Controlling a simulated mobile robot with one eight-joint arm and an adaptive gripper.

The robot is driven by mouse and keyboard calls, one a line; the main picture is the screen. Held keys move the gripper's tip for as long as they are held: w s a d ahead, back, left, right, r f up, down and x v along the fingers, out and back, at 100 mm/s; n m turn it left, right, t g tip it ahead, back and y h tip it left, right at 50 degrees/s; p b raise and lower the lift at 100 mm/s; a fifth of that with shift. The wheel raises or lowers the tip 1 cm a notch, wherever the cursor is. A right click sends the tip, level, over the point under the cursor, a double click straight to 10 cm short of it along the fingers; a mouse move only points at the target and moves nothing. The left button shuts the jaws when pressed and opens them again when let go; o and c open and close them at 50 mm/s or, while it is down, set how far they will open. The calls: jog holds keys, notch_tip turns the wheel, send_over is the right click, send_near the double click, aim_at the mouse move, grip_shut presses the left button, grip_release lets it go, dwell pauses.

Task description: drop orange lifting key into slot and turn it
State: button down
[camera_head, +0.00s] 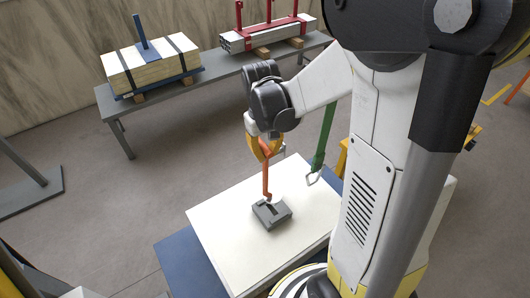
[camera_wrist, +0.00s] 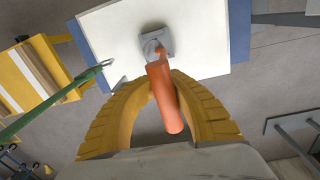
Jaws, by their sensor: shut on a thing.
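My gripper (camera_head: 265,152) has yellow fingers, shut on the upper part of the orange lifting key (camera_head: 266,180). The key hangs down nearly upright, its lower end at or just above the grey slot block (camera_head: 284,211) on the white board. In the wrist view the orange key (camera_wrist: 163,92) runs between the yellow fingers (camera_wrist: 168,85) towards the grey block (camera_wrist: 150,38). The key's lower tip overlaps the block there, and I cannot tell whether it is in the slot.
The white board (camera_head: 222,215) lies on a blue base (camera_head: 185,262). A green strap with a metal hook (camera_head: 324,140) hangs right of the key. A grey bench (camera_head: 200,82) at the back carries strapped bundles. The floor left of the board is clear.

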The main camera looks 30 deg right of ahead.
aim_at(265, 173)
jog(key=shift+f+b, duration=4.35)
jog(key=shift+f, duration=0.55)
jog(key=m, duration=0.2)
jog(key=w+m, duration=0.1)
jog(key=m, duration=0.1)
jog(key=shift+w+d+b, duration=0.1)
jog(key=shift+w+b, duration=0.05)
jog(key=shift+b, duration=0.15)
jog(key=m, duration=0.3)
jog(key=w+m, duration=0.1)
jog(key=m, duration=0.1)
jog(key=shift+w+d+b, duration=0.1)
jog(key=shift+d+b, duration=0.25)
jog(key=m, duration=0.3)
jog(key=d+m, duration=0.1)
jog(key=m, duration=0.2)
jog(key=w+d+m, duration=0.1)
jog(key=m, duration=0.2)
jog(key=shift+d+r+g+y+b, duration=0.1)
jog(key=shift+g+y+b, duration=0.2)
jog(key=shift+b, duration=0.05)
jog(key=c, duration=1.3)
grip_release()
